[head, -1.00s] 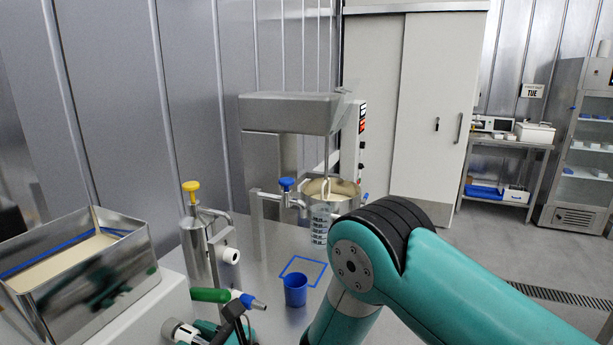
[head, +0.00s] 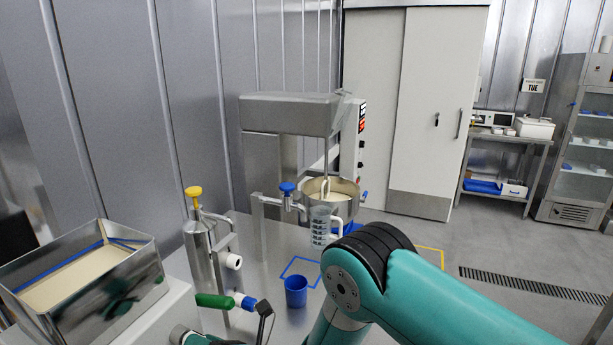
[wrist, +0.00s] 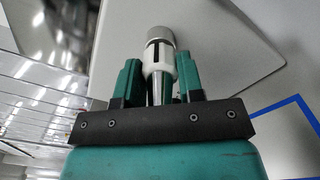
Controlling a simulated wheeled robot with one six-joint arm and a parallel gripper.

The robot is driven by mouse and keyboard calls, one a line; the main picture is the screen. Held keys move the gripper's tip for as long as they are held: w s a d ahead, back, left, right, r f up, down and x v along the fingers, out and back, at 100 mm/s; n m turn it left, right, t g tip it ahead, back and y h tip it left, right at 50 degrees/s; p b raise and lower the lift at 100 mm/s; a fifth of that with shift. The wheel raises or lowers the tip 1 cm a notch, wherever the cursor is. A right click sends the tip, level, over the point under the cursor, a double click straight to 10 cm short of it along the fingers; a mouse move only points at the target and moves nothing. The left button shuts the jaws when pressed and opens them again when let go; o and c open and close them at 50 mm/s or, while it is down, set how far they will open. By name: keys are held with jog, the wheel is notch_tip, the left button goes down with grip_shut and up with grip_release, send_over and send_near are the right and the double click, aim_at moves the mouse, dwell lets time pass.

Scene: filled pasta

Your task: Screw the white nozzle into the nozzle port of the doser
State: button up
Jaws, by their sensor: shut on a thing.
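The doser (head: 200,250) is a steel cylinder with a yellow knob, standing on the steel table in the head view. A white round fitting (head: 233,261), perhaps its nozzle port, sits on the upright beside it. My gripper (wrist: 160,82) is shut on the white nozzle (wrist: 158,66) in the wrist view. In the head view my gripper shows only partly at the bottom edge, below the doser; the nozzle is apart from the fitting.
A green and blue piece (head: 215,300) lies in front of the doser. A blue cup (head: 296,290) stands near a blue outline on the table. A steel bin (head: 100,290) is at left. A blue-knobbed tap (head: 287,188), clear jug (head: 320,225) and mixer (head: 290,115) stand behind.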

jog(key=shift+m, duration=0.3)
jog(key=shift+m, duration=1.4)
jog(key=o, duration=1.1)
